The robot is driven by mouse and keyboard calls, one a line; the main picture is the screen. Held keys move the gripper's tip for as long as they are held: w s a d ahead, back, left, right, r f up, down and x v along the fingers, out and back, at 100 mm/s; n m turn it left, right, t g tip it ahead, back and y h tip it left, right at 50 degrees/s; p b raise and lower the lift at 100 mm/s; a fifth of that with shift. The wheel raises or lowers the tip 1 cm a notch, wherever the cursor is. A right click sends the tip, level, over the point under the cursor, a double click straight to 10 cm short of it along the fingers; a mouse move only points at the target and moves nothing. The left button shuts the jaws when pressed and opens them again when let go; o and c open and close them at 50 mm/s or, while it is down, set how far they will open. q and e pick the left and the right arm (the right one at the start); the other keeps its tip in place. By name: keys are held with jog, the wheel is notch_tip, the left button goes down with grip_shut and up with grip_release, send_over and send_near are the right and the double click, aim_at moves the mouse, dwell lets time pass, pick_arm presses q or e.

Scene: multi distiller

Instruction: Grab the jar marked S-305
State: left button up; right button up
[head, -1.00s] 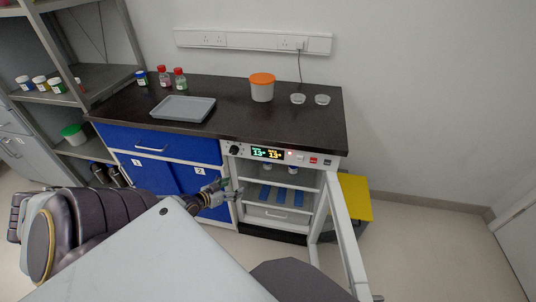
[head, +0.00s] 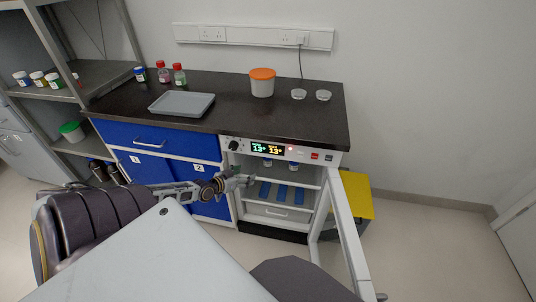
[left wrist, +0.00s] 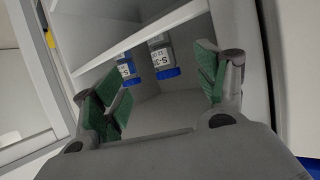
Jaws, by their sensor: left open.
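Two small jars with blue lids stand on the upper shelf inside the open cabinet (head: 327,200). In the head view one jar (head: 267,162) is at the left and the other jar (head: 294,166) to its right. In the left wrist view they appear upside down: one jar (left wrist: 162,57) has a label starting "S-3", its last digits unclear; the other jar (left wrist: 127,70) is partly cut off by the shelf. My left gripper (head: 248,180) is open and empty at the cabinet's front opening, facing the jars with a gap. My right gripper is not in view.
The cabinet's door (head: 350,230) stands open at the right. A shelf with blue items (head: 283,191) lies below the jars. The counter above holds a grey tray (head: 182,104), an orange-lidded tub (head: 262,83) and several bottles. A yellow-topped bin (head: 356,195) stands beyond the door.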

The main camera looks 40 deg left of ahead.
aim_at(265, 160)
pick_arm(q)
jog(key=w+b, duration=0.1)
jog(key=w, duration=0.4)
jog(key=shift+w+b, duration=0.4)
jog(key=shift+w, duration=0.4)
jog(key=shift+w+d+b, duration=0.1)
jog(key=shift+w+b, duration=0.35)
jog(key=shift+w, duration=1.75)
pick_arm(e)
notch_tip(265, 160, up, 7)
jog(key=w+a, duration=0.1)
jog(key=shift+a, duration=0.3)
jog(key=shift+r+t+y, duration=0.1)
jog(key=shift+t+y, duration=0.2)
pick_arm(q)
jog(key=shift+w, duration=0.1)
